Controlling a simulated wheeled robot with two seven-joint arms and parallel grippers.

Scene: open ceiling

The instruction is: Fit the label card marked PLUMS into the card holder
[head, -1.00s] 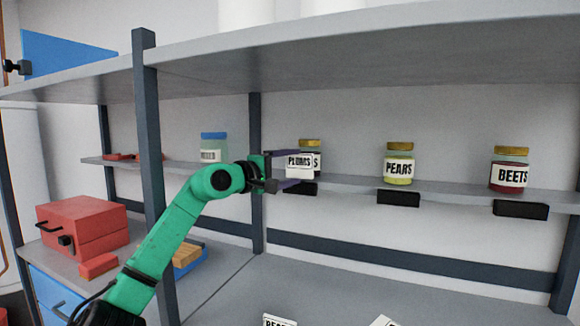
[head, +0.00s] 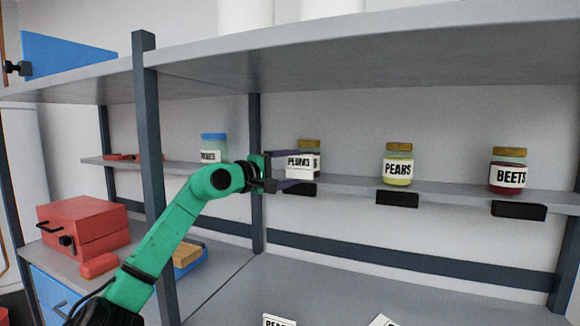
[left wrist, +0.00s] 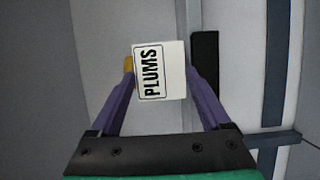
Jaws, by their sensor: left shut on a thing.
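The white PLUMS card (head: 300,166) is held upright by my left gripper (head: 292,170), which is shut on it in front of the shelf. In the left wrist view the card (left wrist: 160,72) sits between the two purple fingertips (left wrist: 158,78). Behind it, a jar with a yellow lid (head: 309,144) is mostly covered by the card. A black card holder (head: 302,189) on the shelf edge shows just below the card; it also shows in the left wrist view (left wrist: 205,75), beside the card and apart from it in the picture. My right gripper is not in view.
A PEARS jar (head: 398,166) and a BEETS jar (head: 509,172) stand on the shelf (head: 450,190), each above a black holder. Two more cards (head: 279,321) (head: 381,321) lie at the bottom edge. A dark post (head: 257,220) stands near my gripper.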

